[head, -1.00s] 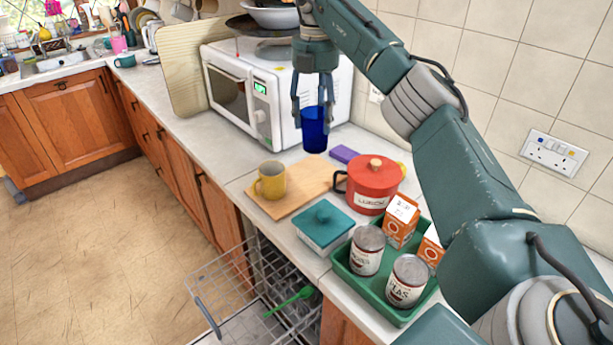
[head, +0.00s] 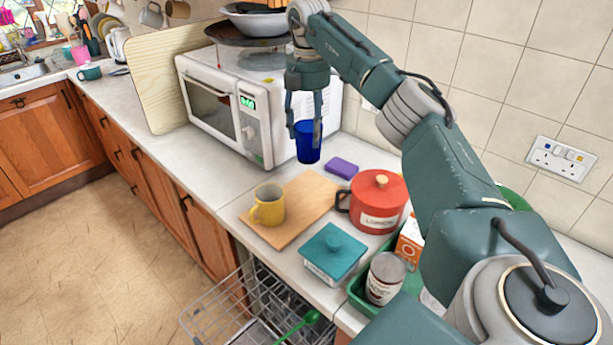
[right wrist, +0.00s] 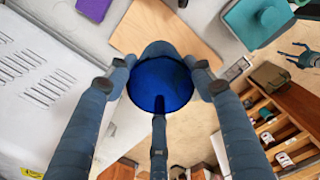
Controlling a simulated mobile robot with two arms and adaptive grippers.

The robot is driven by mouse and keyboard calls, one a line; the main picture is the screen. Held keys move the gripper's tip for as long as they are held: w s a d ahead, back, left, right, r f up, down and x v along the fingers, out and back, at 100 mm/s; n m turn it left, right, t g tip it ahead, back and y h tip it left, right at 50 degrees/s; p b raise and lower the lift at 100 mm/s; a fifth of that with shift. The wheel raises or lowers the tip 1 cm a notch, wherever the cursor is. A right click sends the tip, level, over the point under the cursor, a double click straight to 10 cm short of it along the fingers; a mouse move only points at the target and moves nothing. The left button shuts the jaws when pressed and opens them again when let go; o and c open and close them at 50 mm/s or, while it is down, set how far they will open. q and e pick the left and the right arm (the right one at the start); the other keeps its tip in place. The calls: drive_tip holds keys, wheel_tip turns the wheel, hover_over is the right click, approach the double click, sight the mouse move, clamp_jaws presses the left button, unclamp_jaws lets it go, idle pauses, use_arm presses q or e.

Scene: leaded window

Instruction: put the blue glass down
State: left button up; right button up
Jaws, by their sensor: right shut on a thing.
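The blue glass (head: 308,146) is upright in my right gripper (head: 304,128), in front of the white microwave's right side. The fingers are closed around its upper part. In the right wrist view I look down into the blue glass (right wrist: 160,86), with the fingers of the right gripper (right wrist: 160,88) around it. Whether its base touches the counter (head: 279,172) I cannot tell. My left gripper (right wrist: 300,56) shows small at the right edge of the right wrist view, its fingers apart and empty; it is outside the head view.
A purple sponge (head: 341,168) lies just right of the glass. A board (head: 303,200) with a yellow mug (head: 268,206), a red pot (head: 378,203) and a teal-lidded box (head: 333,254) stand nearer. The microwave (head: 228,110) is close on the left. Some bare counter surrounds the glass.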

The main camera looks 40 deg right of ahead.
sight(308, 161)
wheel_tip(308, 161, down, 5)
drive_tip(key=shift+d+r+p, duration=0.1)
drive_tip(key=shift+p, duration=0.45)
wheel_tip(308, 161, down, 4)
drive_tip(key=shift+w+f+p, duration=0.1)
drive_tip(key=shift+f+p, duration=0.15)
drive_tip(key=shift+p, duration=0.25)
drive_tip(key=shift+f, duration=0.35)
wheel_tip(308, 161, down, 4)
drive_tip(key=shift+f+p, duration=0.1)
drive_tip(key=shift+p, duration=0.55)
use_arm(q)
drive_tip(key=r, duration=0.2)
drive_tip(key=w+r, duration=0.1)
drive_tip(key=shift+r, duration=0.35)
use_arm(e)
drive_tip(key=shift+f, duration=0.1)
drive_tip(key=o, duration=1.3)
drive_tip(key=shift+f, duration=0.1)
drive_tip(key=shift+o, duration=0.2)
